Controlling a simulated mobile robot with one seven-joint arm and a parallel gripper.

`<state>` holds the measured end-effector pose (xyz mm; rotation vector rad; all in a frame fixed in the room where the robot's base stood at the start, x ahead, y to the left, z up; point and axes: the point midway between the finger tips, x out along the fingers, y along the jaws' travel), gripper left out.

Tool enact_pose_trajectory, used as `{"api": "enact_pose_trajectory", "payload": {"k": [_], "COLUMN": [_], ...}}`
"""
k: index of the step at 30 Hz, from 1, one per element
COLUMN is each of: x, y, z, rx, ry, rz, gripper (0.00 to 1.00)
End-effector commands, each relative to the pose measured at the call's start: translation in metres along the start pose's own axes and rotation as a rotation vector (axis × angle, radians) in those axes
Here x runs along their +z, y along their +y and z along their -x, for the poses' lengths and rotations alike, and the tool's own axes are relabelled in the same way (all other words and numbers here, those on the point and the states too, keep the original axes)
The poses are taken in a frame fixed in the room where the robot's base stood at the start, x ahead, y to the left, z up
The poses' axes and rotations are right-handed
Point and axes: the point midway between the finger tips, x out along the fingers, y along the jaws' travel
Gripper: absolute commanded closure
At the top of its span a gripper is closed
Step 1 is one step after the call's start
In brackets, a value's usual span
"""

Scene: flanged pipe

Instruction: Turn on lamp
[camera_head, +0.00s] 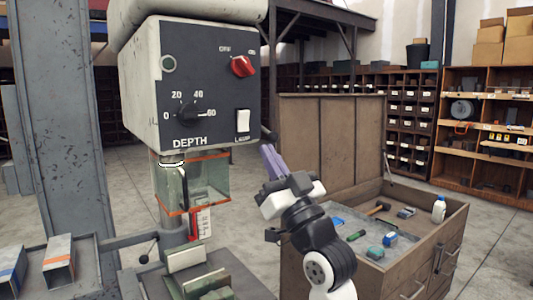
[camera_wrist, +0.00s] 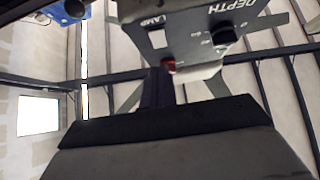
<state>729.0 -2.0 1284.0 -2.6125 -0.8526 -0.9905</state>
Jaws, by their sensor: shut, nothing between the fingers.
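The grey machine head (camera_head: 188,85) carries a dark panel with a white rocker switch (camera_head: 243,120) labelled LAMP at its lower right. In the wrist view the same switch (camera_wrist: 158,39) shows upside down, beyond my fingers. My gripper (camera_head: 266,149) is shut and empty, its purple fingers pointing up and left. It is just below and right of the panel's lower right corner in the head view. In the wrist view the fingers (camera_wrist: 157,85) look dark and point at the panel. I cannot tell whether the rocker is pressed, and I see no lamp light.
A red knob (camera_head: 243,66) sits above the switch, and a black depth dial (camera_head: 189,112) is to its left. A clear orange-edged guard (camera_head: 207,181) hangs below the head. A wooden drawer cabinet (camera_head: 402,250) with tools stands at the right, behind my arm.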

Motion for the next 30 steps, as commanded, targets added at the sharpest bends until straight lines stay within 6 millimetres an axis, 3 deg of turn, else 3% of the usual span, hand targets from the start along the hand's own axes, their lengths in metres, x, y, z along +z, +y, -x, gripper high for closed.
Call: {"api": "enact_pose_trajectory", "payload": {"k": [1, 6, 12, 25, 28, 30], "x": [0.009, 0.013, 0.015, 0.015, 0.022, 0.029], "y": [0.0, 0.0, -0.001, -0.002, -0.018, -0.041], "z": [0.018, 0.049, 0.067, 0.068, 0.06, 0.049], "rx": [0.001, 0.001, -0.001, -0.004, -0.02, -0.042], "ry": [-0.001, -0.001, -0.002, 0.0, 0.015, 0.041], "rz": [-0.002, 0.0, -0.001, -0.002, -0.008, -0.013], "gripper": [1.0, 1.0, 1.0, 1.0, 1.0, 1.0]}}
